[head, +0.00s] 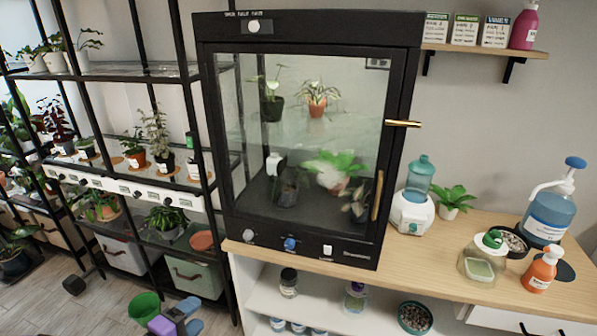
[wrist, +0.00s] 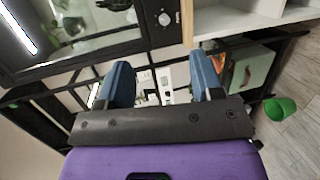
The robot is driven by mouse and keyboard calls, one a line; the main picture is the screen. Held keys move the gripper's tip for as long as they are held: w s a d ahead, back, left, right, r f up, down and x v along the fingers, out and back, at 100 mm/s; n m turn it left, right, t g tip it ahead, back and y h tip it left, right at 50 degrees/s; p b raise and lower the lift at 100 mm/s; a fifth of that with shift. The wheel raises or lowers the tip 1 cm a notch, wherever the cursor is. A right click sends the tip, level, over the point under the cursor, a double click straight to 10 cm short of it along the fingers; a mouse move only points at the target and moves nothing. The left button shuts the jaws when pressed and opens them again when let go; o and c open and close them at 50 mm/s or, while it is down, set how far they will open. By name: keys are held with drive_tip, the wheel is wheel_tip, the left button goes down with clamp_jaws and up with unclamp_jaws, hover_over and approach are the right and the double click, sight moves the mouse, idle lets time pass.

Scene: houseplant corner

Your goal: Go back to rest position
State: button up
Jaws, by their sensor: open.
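My gripper (head: 190,316) shows at the bottom edge of the head view, with a purple body and blue fingers, left of the low white shelf unit. In the wrist view my gripper (wrist: 160,62) has its two blue fingers spread apart with nothing between them. Blurry shelving shows beyond the fingers. Most of my arm is out of the head view.
A black glass plant cabinet (head: 232,150) stands on the wooden counter (head: 450,235), its door looking closed. A black shelf rack with plants is at left. A green bin (head: 144,308) is close beside my gripper and also shows in the wrist view (wrist: 280,108).

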drive_tip(key=w+d+r+m+g+h, duration=0.1)
drive_tip(key=w+d+r+m+g, duration=0.1)
drive_tip(key=w+d+r+g, duration=0.4)
drive_tip(key=w+d+r+m+g+h, duration=0.1)
drive_tip(key=w+d+r+m, duration=0.25)
drive_tip(key=d+r, duration=0.45)
drive_tip(key=w+d+r+m+g+y, duration=0.25)
drive_tip(key=d+r+g+y, duration=0.2)
drive_tip(key=d+r, duration=1.2)
drive_tip(key=s+d+r+m+y, duration=0.15)
drive_tip(key=s+d+r, duration=0.25)
drive_tip(key=d, duration=0.4)
drive_tip(key=s+d+r+m+y, duration=0.1)
drive_tip(key=s+d+r+y, duration=0.1)
drive_tip(key=s+d+r, duration=0.5)
drive_tip(key=s+d+m+t+y, duration=0.1)
drive_tip(key=s+d+m+t, duration=0.1)
drive_tip(key=s+d, duration=0.7)
drive_tip(key=s+t, duration=0.1)
drive_tip(key=s, duration=0.2)
drive_tip(key=shift+r, duration=0.3)
